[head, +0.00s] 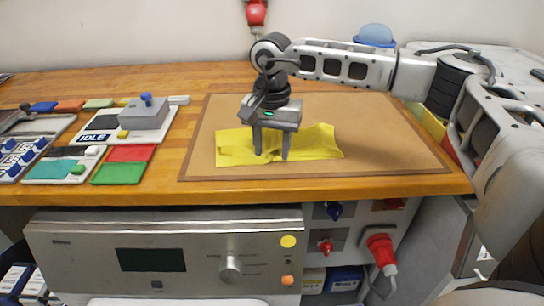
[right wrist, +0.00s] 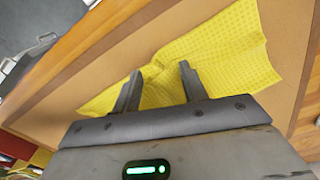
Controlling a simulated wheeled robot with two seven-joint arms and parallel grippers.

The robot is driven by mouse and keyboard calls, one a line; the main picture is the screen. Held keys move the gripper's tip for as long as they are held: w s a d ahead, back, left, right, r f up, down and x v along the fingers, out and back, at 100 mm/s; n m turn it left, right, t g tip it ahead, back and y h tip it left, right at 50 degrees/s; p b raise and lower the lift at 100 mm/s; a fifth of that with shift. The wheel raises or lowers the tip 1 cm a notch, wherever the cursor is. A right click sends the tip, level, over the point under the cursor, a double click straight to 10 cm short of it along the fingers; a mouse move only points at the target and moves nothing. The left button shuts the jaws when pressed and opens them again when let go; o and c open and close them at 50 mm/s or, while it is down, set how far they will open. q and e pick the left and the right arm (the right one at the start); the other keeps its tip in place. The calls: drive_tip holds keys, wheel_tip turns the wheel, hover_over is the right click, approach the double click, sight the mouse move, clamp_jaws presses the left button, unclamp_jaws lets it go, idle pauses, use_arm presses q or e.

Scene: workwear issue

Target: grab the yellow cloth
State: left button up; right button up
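The yellow cloth (head: 317,142) lies flat and slightly wrinkled on a brown framed mat on the wooden worktop. It also shows in the right wrist view (right wrist: 225,55), with a waffle texture. My right gripper (head: 271,157) points down over the middle of the cloth, its two fingers apart. In the right wrist view the fingers (right wrist: 158,82) are open with cloth visible between them. I cannot tell whether the fingertips touch the cloth. My left gripper is not in view.
The brown mat (head: 390,150) is bare around the cloth. To the left stand a grey block device (head: 144,113), red and green pads (head: 118,173) and trays. A steel appliance (head: 165,255) and a red plug (head: 381,250) are below the worktop's front edge.

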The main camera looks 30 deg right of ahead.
drive_tip(key=shift+s+f, duration=0.1)
drive_tip(key=shift+f, duration=0.05)
clamp_jaws()
drive_tip(key=shift+r+p, duration=0.3)
drive_tip(key=shift+r, duration=0.1)
use_arm(q)
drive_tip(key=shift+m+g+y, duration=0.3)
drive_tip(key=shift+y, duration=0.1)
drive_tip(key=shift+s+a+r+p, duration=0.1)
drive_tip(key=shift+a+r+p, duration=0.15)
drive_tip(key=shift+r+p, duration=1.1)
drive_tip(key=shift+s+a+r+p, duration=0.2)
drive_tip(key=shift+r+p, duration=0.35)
drive_tip(key=shift+p, duration=1.55)
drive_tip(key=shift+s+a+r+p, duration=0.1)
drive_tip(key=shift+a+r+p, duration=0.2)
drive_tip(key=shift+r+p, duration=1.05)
use_arm(e)
wheel_tip(320, 180, up, 20)
drive_tip(key=shift+r+p, duration=0.2)
drive_tip(key=shift+p, duration=0.2)
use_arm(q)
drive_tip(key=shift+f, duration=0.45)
